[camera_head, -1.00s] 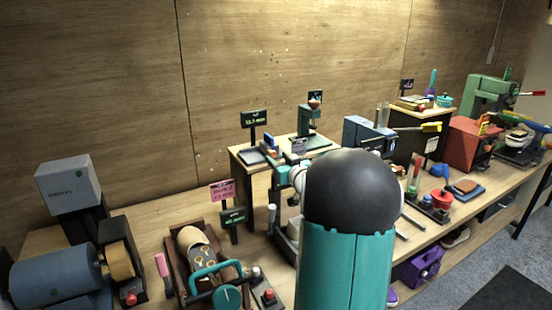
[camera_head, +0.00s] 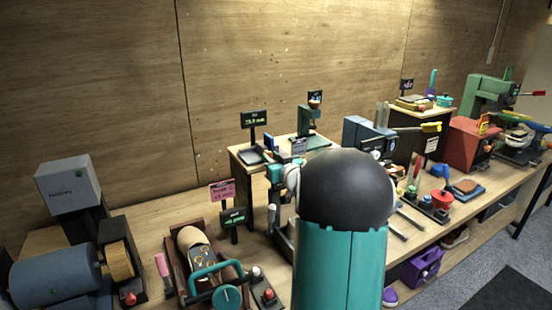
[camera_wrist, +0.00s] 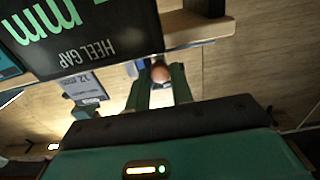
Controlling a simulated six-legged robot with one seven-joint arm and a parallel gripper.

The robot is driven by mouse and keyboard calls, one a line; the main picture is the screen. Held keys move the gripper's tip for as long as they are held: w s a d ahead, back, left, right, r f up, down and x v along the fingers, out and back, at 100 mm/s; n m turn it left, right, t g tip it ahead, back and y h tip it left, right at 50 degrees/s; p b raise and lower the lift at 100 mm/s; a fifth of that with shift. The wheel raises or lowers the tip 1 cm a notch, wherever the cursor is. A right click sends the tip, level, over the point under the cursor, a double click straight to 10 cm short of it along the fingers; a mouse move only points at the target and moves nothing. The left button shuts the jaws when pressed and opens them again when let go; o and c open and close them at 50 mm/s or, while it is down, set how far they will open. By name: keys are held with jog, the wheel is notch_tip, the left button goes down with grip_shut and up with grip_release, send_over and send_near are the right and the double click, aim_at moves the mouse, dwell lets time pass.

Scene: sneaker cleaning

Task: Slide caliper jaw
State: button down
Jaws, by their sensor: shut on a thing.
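In the wrist view my gripper (camera_wrist: 159,85) has its two green fingers close together around a small round brownish knob (camera_wrist: 160,73), which I take to be part of the caliper jaw. The rest of the jaw is mostly hidden. A dark display (camera_wrist: 85,35) reading HEEL GAP and mm fills the upper left of the wrist view, upside down. In the head view this display (camera_head: 253,119) stands on the small wooden stand with lit green digits too small to read surely. My arm's black dome hides part of the stand, and my fingertips cannot be made out there.
A smaller grey label (camera_wrist: 84,89) sits beside the fingers in the wrist view. A pink sign (camera_head: 221,191) stands in front of the stand. A teal-handled fixture (camera_head: 215,275) and a blue grinder (camera_head: 55,278) are at left, a red machine (camera_head: 470,143) at right. The wall is bare.

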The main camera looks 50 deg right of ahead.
jog(key=shift+w+a, duration=0.2)
jog(key=shift+a, duration=0.4)
jog(key=shift+w+a, duration=0.15)
jog(key=shift+a, duration=0.4)
jog(key=c, duration=1.2)
grip_release()
jog(key=shift+s, duration=0.1)
jog(key=v, duration=1.3)
jog(key=shift+s, duration=0.3)
jog(key=shift+a, duration=0.15)
